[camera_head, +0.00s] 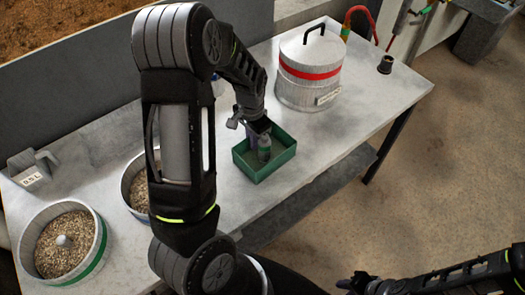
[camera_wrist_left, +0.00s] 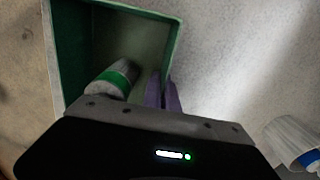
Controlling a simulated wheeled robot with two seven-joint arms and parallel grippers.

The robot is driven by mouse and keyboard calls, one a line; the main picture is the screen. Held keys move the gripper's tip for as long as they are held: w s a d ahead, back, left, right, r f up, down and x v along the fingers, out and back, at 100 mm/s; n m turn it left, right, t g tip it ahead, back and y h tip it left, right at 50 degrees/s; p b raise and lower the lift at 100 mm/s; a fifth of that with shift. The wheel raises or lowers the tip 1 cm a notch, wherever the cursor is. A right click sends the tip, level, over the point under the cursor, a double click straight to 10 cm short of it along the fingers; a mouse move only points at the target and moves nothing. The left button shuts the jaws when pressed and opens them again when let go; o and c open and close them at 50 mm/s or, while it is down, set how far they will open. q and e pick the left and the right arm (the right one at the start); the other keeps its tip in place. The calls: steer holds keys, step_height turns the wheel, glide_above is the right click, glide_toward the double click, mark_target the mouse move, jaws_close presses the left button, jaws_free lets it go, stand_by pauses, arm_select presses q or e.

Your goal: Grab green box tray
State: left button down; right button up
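The green box tray (camera_head: 283,161) stands on the grey table, left of the metal canister. A small bottle with a green band (camera_head: 264,148) is inside it. In the left wrist view, the tray (camera_wrist_left: 120,7) shows its open inside, with the green-banded bottle (camera_wrist_left: 112,78) lower left. My left gripper (camera_head: 254,135) is at the tray's back wall. Its purple fingers (camera_wrist_left: 163,92) are close together, one on each side of the wall, and appear shut on it; the contact is partly hidden. My right gripper (camera_head: 354,282) is at the bottom, away from the table, too dark to judge.
A metal canister with a red band (camera_head: 311,71) stands behind the tray. Two grain-filled containers (camera_head: 97,240) (camera_head: 132,200) and a small grey device (camera_head: 33,168) are at left. A white, blue-banded container (camera_wrist_left: 294,140) is beside the gripper. The table's right part is mostly clear.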

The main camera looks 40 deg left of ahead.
arm_select(q)
steer(key=shift+w+r, duration=0.1)
steer(key=shift+r, duration=0.05)
step_height(320, 180, up, 10)
steer(key=shift+f+b, duration=0.1)
steer(key=shift+b, duration=0.5)
